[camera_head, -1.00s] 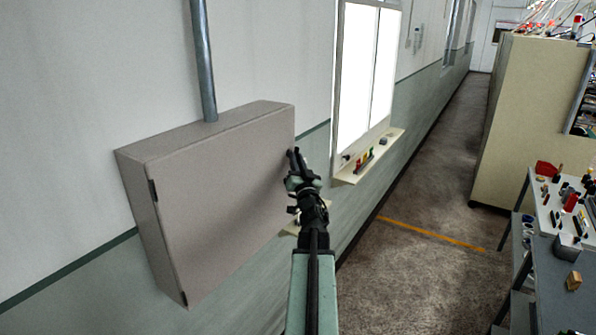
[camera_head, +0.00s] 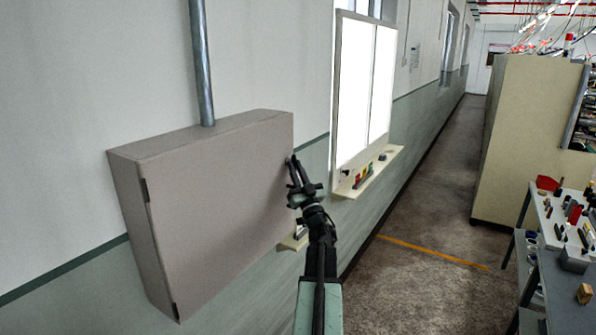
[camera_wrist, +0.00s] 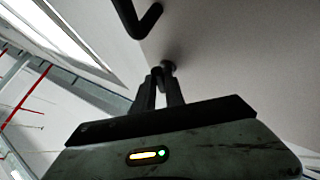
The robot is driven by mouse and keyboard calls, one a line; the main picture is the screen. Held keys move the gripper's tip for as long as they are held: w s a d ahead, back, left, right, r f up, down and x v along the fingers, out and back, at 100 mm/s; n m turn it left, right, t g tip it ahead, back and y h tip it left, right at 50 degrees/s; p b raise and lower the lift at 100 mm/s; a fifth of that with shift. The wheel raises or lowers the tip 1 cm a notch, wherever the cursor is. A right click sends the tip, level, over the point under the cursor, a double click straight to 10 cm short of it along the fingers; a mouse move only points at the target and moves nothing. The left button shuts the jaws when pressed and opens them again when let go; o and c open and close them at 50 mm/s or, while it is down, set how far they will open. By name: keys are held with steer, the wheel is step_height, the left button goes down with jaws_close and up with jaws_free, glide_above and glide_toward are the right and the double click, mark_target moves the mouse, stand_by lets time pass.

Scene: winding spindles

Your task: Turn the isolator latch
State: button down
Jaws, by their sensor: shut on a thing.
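The grey isolator box (camera_head: 215,215) hangs on the wall at the left in the head view, its door closed. My gripper (camera_head: 292,160) is at the right edge of the door. In the wrist view, my gripper (camera_wrist: 163,76) has its two fingers close together around a small dark round latch (camera_wrist: 167,66) on the pale door face (camera_wrist: 225,60). The fingertips hide part of the latch, and its angle is unclear. A bent black handle (camera_wrist: 145,22) stands out from the door near the latch, apart from the fingers.
A metal conduit (camera_head: 201,60) runs up from the box. A windowsill (camera_head: 368,172) with small coloured items juts from the wall right of my arm. A cluttered workbench (camera_head: 553,275) stands far right. The floor (camera_head: 410,235) between is clear.

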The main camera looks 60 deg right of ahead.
steer(key=shift+w+a, duration=0.1)
steer(key=c, duration=1.4)
jaws_free()
steer(key=shift+f, duration=0.1)
steer(key=b+v, duration=0.4)
steer(key=v, duration=0.3)
steer(key=shift+s+f+b, duration=0.2)
steer(key=shift+s+b, duration=0.1)
steer(key=shift+s+a, duration=0.1)
